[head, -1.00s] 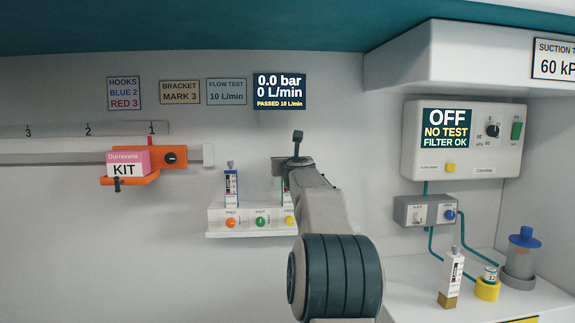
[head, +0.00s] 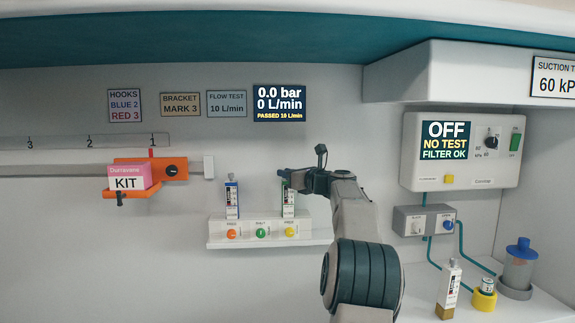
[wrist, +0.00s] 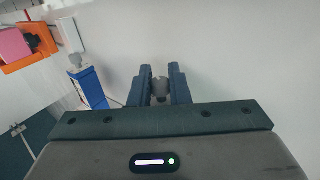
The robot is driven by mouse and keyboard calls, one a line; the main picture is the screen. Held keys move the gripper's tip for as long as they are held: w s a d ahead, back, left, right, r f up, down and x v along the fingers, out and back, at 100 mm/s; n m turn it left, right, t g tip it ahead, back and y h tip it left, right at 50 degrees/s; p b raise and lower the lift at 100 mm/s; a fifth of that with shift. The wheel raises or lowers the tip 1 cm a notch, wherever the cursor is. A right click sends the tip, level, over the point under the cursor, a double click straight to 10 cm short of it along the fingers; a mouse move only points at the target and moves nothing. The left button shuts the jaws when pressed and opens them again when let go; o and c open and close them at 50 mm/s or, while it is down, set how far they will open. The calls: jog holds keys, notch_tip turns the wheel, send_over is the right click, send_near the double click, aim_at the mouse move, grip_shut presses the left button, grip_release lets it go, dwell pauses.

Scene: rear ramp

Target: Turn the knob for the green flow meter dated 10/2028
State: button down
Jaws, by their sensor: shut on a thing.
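The green flow meter (head: 289,202) stands upright at the right end of the white rack (head: 260,242), above a yellow button. My gripper (head: 288,178) reaches in from the right at its top and covers its knob in the head view. In the wrist view my gripper (wrist: 160,82) is shut on a small grey knob (wrist: 160,88) between its fingers. A blue flow meter (head: 232,199) stands at the rack's left end, its own knob free; it also shows in the wrist view (wrist: 89,88). The date labels are too small to read.
The wall display (head: 279,103) reads 0.0 bar, 0 L/min. An orange bracket (head: 150,178) with a pink kit box (head: 129,177) is on the rail at left. Another meter with a gold base (head: 449,290) and a suction unit (head: 460,150) are at right.

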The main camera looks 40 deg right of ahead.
jog(key=shift+r+n+g+y+p, duration=0.1)
jog(key=shift+n+g+y+p, duration=0.15)
jog(key=shift+n+y+p, duration=1.2)
jog(key=shift+r+m+g+y+p, duration=0.25)
jog(key=shift+y+p, duration=0.45)
jog(key=shift+p, duration=1.9)
jog(key=shift+n+g+y+p, duration=0.3)
jog(key=shift+n+y+p, duration=0.7)
jog(key=shift+p, duration=1)
jog(key=shift+g+y+p, duration=0.3)
jog(key=shift+y+p, duration=0.35)
jog(key=shift+p, duration=0.4)
jog(key=shift+f+n+p, duration=0.1)
jog(key=shift+n+p, duration=0.3)
jog(key=shift+p, duration=0.05)
jog(key=shift+f+n+g+y+p, duration=0.3)
jog(key=shift+g+y+p, duration=0.15)
jog(key=shift+p, duration=0.45)
jog(key=c, duration=1.4)
grip_release()
jog(key=shift+s+d, duration=0.1)
jog(key=b+v, duration=0.2)
jog(key=v, duration=1.1)
jog(key=shift+s+d, duration=0.15)
jog(key=shift+s, duration=0.05)
